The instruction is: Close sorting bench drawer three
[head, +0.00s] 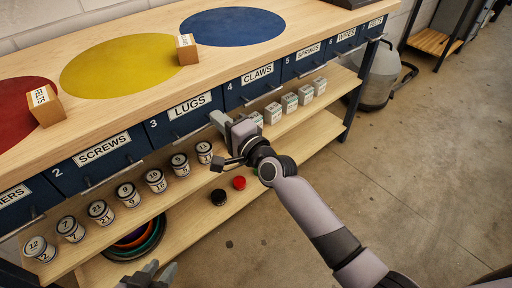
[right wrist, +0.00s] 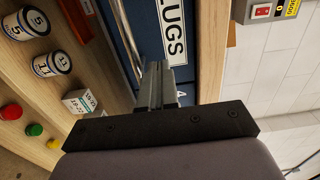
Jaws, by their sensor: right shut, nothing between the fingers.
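Drawer three, labelled LUGS (head: 188,105), is a dark blue front under the bench top, between SCREWS and CLAWS. In the head view it looks about level with its neighbours; a small gap cannot be told. Its front also shows close up in the right wrist view (right wrist: 174,30). My right gripper (head: 218,119) is shut and empty, at the right end of this drawer. Its fingertips (right wrist: 158,72) point at the front near the label's end; contact cannot be told. My left gripper (head: 152,272) is open and empty at the bottom of the head view, away from the drawers.
Several labelled cans (head: 155,180) and small boxes (head: 290,102) stand on the shelf below. Two wooden blocks (head: 186,50) sit on the bench top (head: 110,118).

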